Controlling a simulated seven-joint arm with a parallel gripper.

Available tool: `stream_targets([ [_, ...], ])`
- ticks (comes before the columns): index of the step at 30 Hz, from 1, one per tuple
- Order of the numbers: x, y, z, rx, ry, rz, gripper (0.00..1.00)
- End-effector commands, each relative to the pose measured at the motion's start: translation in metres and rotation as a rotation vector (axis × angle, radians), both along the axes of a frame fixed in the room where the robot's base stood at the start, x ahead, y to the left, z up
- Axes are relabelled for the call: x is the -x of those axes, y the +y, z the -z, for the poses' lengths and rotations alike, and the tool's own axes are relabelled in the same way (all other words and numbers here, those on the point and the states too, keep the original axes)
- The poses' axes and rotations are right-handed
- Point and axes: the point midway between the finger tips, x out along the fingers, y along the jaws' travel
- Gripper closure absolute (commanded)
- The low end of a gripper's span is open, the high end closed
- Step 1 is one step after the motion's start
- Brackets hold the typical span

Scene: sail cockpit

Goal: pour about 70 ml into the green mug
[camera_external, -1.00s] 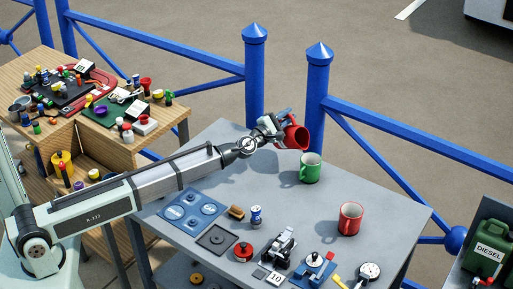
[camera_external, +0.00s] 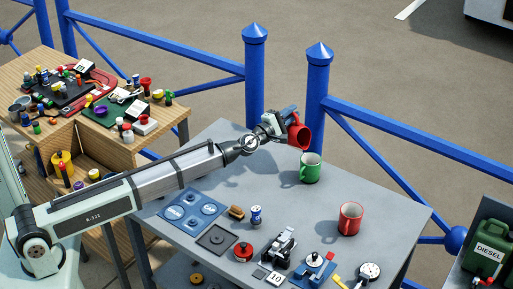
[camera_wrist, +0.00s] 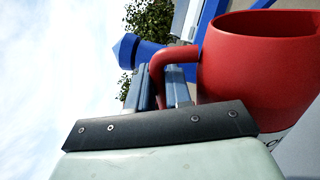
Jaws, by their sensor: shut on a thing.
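My gripper (camera_external: 283,121) is shut on a red pouring cup (camera_external: 300,133) and holds it in the air above the back of the grey table. The cup is tilted, its mouth turned to the right and down, over the green mug. The cup and its handle fill the right of the wrist view (camera_wrist: 262,75). The green mug (camera_external: 309,170) stands upright on the table, just below and right of the held cup; the two look apart. No stream of liquid can be made out, and the contents of both are hidden.
A red mug (camera_external: 350,219) stands on the table (camera_external: 300,205) to the front right. A blue can (camera_external: 256,215), a red round tin (camera_external: 243,251) and small devices lie nearer the front. Blue railing posts (camera_external: 318,100) rise behind the table.

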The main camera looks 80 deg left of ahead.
Motion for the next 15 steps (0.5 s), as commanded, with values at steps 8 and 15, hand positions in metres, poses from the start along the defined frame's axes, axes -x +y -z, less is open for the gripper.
stream_targets([
  [8, -0.003, -0.005, -0.005, -0.042, 0.021, 0.000, 1.00],
  [15, -0.007, -0.013, -0.008, -0.079, 0.040, 0.000, 1.00],
])
